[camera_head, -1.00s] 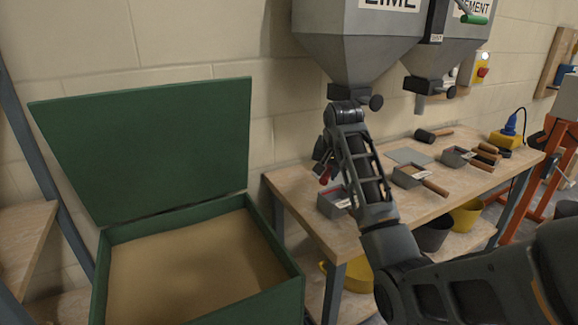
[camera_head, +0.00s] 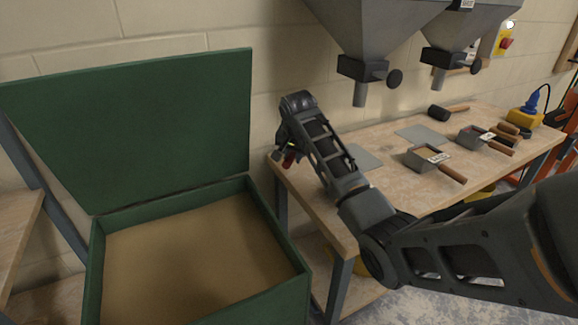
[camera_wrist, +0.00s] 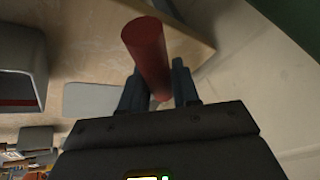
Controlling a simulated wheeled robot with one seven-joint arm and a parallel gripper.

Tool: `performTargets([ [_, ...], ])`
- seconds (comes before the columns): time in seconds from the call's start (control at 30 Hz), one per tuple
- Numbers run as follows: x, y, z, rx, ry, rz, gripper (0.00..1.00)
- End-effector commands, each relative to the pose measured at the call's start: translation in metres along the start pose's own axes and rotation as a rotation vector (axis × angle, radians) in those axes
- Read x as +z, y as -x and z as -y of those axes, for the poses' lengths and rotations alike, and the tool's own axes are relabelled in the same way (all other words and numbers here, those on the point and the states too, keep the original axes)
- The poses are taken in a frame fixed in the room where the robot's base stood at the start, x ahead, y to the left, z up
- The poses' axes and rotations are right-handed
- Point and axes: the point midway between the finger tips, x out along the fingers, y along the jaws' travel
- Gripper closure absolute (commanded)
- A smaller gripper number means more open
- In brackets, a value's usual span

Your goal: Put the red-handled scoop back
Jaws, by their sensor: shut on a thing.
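The red handle (camera_wrist: 148,55) of the scoop stands between the two fingers of my gripper (camera_wrist: 160,88) in the wrist view, and the fingers are shut on it. The scoop's body is not clearly visible; my gripper and arm hide that area. I cannot tell whether the scoop touches the bench.
The wooden bench (camera_head: 313,215) bears grey plates (camera_head: 420,133), grey scoops with wooden handles (camera_head: 453,173) and a mallet (camera_head: 438,112). Hoppers (camera_head: 362,68) hang above it. An open green sand bin (camera_head: 295,290) stands left. A grey box-like thing (camera_wrist: 18,70) shows left in the wrist view.

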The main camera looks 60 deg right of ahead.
Motion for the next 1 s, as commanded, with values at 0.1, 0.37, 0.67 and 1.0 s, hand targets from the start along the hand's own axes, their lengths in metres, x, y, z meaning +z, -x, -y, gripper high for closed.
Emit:
performTargets([
  [0.1,0.004,-0.006,0.009,0.000,0.000,-0.002,1.00],
  [0.37,0.016,-0.030,0.005,0.002,-0.001,0.000,1.00],
  [0.67,0.021,-0.043,0.003,-0.001,-0.001,-0.003,1.00],
  [1.0,0.023,-0.044,0.002,0.000,-0.001,-0.001,0.54],
])
